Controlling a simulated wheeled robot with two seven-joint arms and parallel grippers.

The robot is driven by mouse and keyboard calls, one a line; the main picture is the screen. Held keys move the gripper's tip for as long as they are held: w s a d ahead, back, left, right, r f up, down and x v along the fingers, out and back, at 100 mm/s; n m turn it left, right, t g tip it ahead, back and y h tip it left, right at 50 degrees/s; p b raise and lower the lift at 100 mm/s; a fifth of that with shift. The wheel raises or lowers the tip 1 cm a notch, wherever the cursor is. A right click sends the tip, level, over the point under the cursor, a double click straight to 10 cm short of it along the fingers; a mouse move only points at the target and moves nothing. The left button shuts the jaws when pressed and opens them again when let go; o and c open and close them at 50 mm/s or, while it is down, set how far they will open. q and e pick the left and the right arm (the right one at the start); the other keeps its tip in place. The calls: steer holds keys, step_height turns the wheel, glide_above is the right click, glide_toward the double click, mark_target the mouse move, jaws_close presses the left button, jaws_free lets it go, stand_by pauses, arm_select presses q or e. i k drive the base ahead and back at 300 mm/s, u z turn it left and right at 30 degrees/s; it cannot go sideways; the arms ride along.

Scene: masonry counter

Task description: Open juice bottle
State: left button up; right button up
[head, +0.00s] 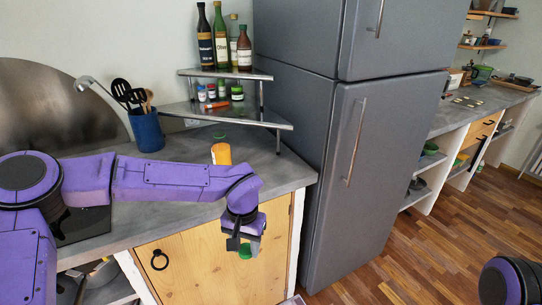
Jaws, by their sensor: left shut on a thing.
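The orange juice bottle (221,154) stands upright on the grey counter behind my left forearm, which hides its lower part. My left gripper (244,246) points down in front of the counter's front edge, apart from the bottle and nearer to me. It is shut on a small green thing (245,252), mostly covered by the fingers; its exact shape is unclear. My right gripper is not in view.
A two-tier corner shelf (226,110) with tall bottles and small jars stands behind the juice bottle. A blue utensil holder (146,130) is to its left. The grey fridge (325,140) stands right of the counter (277,172). A wooden cabinet door (195,270) is below.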

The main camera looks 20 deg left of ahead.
mark_target(221, 148)
steer(key=z, duration=0.95)
steer(key=k, duration=0.85)
steer(key=u, duration=1.2)
steer(key=i, duration=0.5)
